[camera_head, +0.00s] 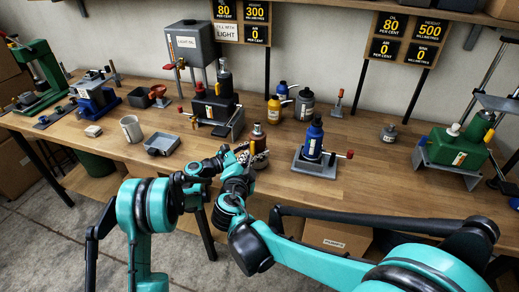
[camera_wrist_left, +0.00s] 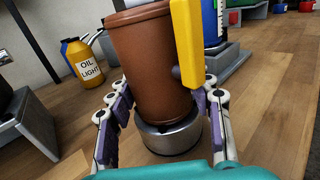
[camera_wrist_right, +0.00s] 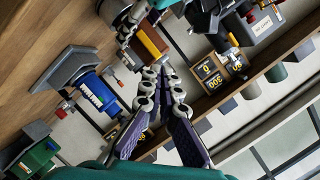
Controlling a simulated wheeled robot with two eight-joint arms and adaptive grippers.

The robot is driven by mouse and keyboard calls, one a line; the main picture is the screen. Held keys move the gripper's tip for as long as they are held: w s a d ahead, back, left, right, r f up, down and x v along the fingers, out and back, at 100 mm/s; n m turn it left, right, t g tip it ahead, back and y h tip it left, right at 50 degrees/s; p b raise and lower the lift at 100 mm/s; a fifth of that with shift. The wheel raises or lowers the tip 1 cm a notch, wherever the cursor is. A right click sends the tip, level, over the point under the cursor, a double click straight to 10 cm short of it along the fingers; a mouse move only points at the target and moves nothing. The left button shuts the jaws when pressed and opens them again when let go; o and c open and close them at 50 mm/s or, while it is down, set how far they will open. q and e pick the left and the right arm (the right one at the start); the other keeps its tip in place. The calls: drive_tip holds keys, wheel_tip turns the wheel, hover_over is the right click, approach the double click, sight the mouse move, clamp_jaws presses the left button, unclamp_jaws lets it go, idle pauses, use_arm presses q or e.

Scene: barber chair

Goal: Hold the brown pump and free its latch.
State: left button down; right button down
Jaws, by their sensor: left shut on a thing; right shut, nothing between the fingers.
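The brown pump (camera_head: 259,144) stands upright on the bench in the head view, partly hidden by my grippers. In the left wrist view its brown body (camera_wrist_left: 150,60) rises from a round metal base (camera_wrist_left: 170,137). A yellow latch (camera_wrist_left: 187,42) runs down its side. My left gripper (camera_wrist_left: 165,110) has a finger on each side of the lower body and is shut on it. My right gripper (camera_wrist_right: 165,82) is shut and empty, its tips close to the yellow latch (camera_wrist_right: 152,43) in the right wrist view. Whether they touch it, I cannot tell.
A blue pump (camera_head: 314,139) in a grey tray stands right of the brown pump. A grey tray (camera_head: 161,144) and a cup (camera_head: 131,129) are at left.

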drive_tip(key=w+r+n+t+y, duration=0.2)
drive_tip(key=w+r+n+y, duration=0.15)
drive_tip(key=w, duration=0.25)
drive_tip(key=n+g+y, duration=1.1)
drive_tip(key=n+y, duration=0.4)
drive_tip(key=n, duration=0.7)
approach(255, 145)
drive_tip(key=s+v, duration=0.1)
drive_tip(key=v, duration=0.6)
drive_tip(key=shift+w+f, duration=0.1)
drive_tip(key=shift+f, duration=0.1)
drive_tip(key=x, duration=1.4)
drive_tip(key=shift+w+r, duration=0.15)
drive_tip(key=shift+w, duration=0.05)
